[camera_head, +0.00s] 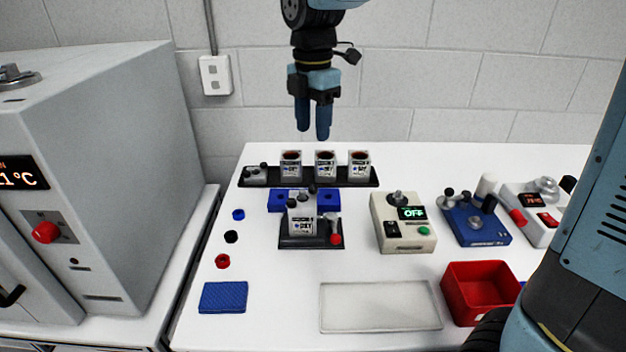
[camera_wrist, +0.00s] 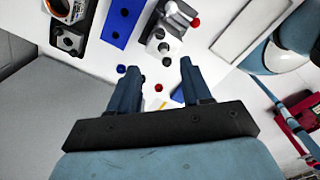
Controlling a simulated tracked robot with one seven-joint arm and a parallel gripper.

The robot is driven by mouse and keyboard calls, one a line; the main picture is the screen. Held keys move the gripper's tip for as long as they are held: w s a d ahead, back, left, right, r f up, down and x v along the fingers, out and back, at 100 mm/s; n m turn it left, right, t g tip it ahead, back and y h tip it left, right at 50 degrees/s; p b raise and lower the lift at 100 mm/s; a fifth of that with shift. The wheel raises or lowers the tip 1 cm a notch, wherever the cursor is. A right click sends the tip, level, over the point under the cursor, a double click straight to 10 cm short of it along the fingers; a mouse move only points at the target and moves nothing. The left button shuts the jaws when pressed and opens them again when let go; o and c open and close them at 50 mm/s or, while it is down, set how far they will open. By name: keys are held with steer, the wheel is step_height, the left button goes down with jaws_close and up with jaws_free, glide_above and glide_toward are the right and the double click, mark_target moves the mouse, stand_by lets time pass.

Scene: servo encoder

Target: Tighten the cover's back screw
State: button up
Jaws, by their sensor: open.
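The servo unit (camera_head: 302,222) sits upright in a black fixture (camera_head: 290,242) at the middle of the table. Its top carries dark knob-like screws, a nearer one (camera_head: 292,203) and a farther one (camera_head: 312,188); how far each is screwed in cannot be told. The unit also shows at the top of the wrist view (camera_wrist: 158,45), with dark round heads on it. My gripper (camera_head: 312,131) is open and empty, pointing down, high above the back of the table. In the wrist view its fingers (camera_wrist: 160,88) are spread apart, with the unit beyond them.
A black rack (camera_head: 308,183) with several units stands at the back. A blue block (camera_head: 276,201) lies behind the fixture. A red-knobbed lever (camera_head: 335,238) stands at the fixture's right. Right are a beige OFF box (camera_head: 388,244) and red bin (camera_head: 482,310). A grey oven (camera_head: 130,130) stands left.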

mark_target(313, 187)
step_height(313, 187, down, 14)
steer(key=shift+r, duration=0.1)
stand_by(0.6)
steer(key=shift+c, duration=0.2)
jaws_close()
